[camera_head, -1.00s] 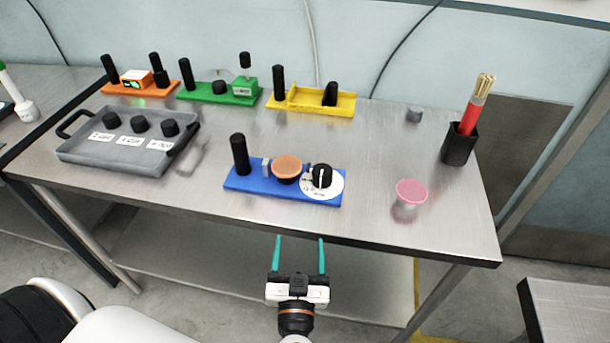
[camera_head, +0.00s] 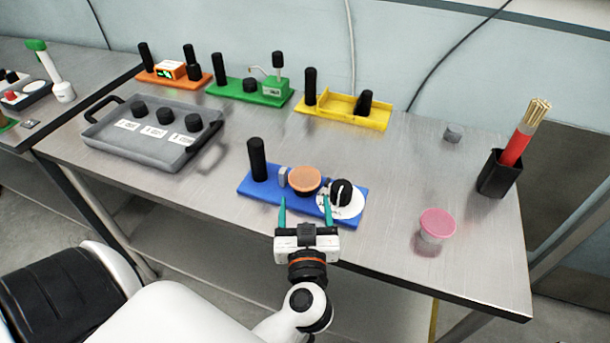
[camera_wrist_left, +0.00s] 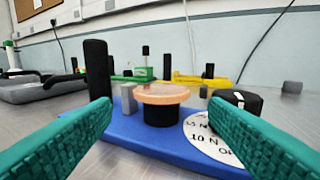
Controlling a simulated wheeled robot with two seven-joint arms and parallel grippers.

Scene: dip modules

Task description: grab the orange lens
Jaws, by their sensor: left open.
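The orange lens (camera_head: 305,179) is a round disc on a black holder, standing on the blue base (camera_head: 261,189) near the table's front. It also shows in the left wrist view (camera_wrist_left: 161,93), in the middle, ahead of the fingers. My left gripper (camera_head: 305,208) is open and empty, its two teal fingers pointing at the lens from the near side. In the left wrist view the fingers (camera_wrist_left: 170,135) stand wide on either side, with the lens beyond and between them. My right gripper is not in view.
On the blue base, a black post (camera_head: 257,160) and grey block (camera_head: 283,177) stand left of the lens; a black knob (camera_head: 341,192) with a white dial is right. A pink-topped jar (camera_head: 437,224), grey tray (camera_head: 135,147) and black pen cup (camera_head: 498,176) stand on the table.

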